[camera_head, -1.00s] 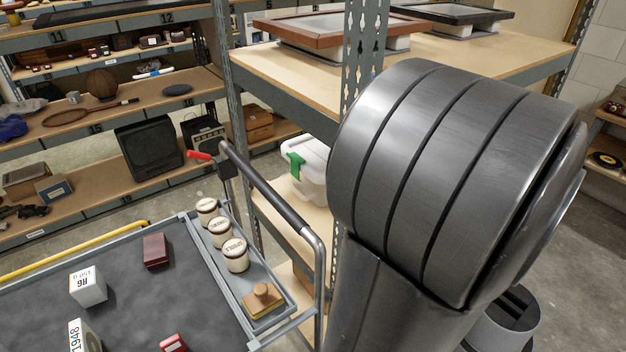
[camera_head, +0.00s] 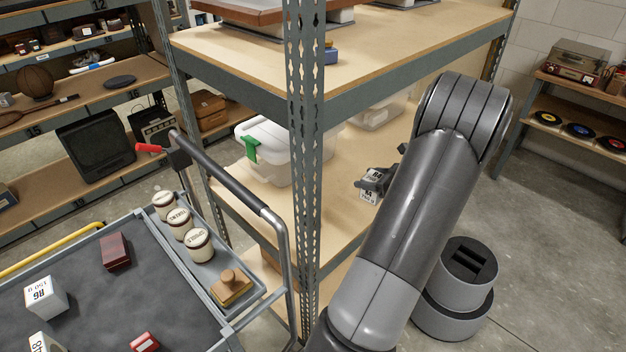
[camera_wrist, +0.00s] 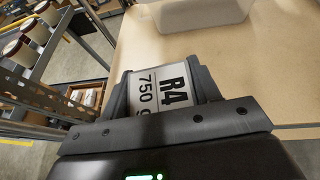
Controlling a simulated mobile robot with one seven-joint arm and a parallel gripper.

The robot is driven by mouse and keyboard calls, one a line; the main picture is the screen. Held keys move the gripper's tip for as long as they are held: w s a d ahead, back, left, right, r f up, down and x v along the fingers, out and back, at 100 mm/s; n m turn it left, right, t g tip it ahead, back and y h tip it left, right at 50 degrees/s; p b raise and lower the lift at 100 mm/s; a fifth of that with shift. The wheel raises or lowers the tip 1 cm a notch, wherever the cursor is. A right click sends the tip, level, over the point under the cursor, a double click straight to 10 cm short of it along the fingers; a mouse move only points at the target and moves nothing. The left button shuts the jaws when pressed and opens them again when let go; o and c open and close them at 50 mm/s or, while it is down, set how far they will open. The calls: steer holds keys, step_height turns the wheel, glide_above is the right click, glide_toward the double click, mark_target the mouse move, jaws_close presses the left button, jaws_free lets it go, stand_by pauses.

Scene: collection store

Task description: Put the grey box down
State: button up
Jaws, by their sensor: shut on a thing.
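The grey box (camera_wrist: 162,92) is between the fingers of my gripper (camera_wrist: 165,85) in the wrist view, with its white label reading R4 and 750 facing the camera. My gripper is shut on it. In the head view the small box (camera_head: 369,196) shows at the end of my arm, with my gripper (camera_head: 374,183) around it, over the front part of the middle shelf (camera_head: 345,215). I cannot tell whether the box touches the board.
A clear bin with a green clip (camera_head: 270,150) stands on the same shelf to the left, and another clear bin (camera_head: 380,115) stands farther back. A steel post (camera_head: 305,130) rises in front. A cart (camera_head: 120,285) with jars and small boxes stands at the left. Bare board lies around the gripper.

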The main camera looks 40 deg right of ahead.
steer(key=w+d+f+m+h, duration=0.1)
steer(key=w+d+f+h, duration=0.1)
steer(key=d+f, duration=0.25)
steer(key=shift+w+a+f, duration=0.3)
steer(key=shift+w+f, duration=1.55)
steer(key=shift+w+a+f, duration=0.3)
steer(key=shift+w+f, duration=1.6)
steer(key=shift+w+a+f, duration=0.3)
steer(key=shift+w+f, duration=1.55)
steer(key=shift+f, duration=0.1)
steer(key=o, duration=1.5)
steer(key=shift+f, duration=0.1)
steer(key=shift+o, duration=0.2)
steer(key=v, duration=1.2)
steer(key=shift+d, duration=0.1)
